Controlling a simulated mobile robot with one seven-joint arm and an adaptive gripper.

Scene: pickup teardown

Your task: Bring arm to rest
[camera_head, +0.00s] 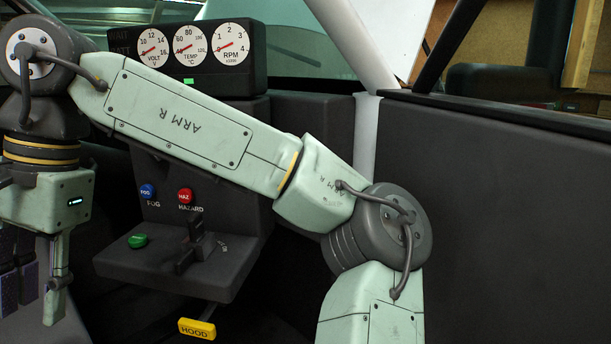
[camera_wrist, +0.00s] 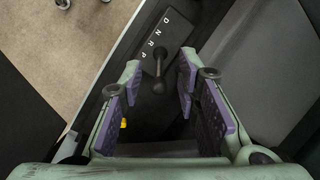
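My arm (camera_head: 185,125) crosses the head view from the lower right to the upper left, bent at the elbow (camera_head: 385,225). My gripper (camera_head: 35,300) hangs pointing down at the left edge of the head view, partly cut off. In the wrist view my gripper (camera_wrist: 160,78) is open, with a wide gap between its purple pads. The dark knob of a gear lever (camera_wrist: 158,88) shows in that gap; I cannot tell how far below the fingers it is. Nothing is held.
A console (camera_head: 180,265) carries a blue FOG button (camera_head: 147,191), red HAZARD button (camera_head: 185,195), green button (camera_head: 138,241) and dark lever (camera_head: 190,252). A yellow HOOD handle (camera_head: 197,328) hangs below. Gauges (camera_head: 190,45) stand behind my arm. A door panel (camera_head: 500,220) bounds the right.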

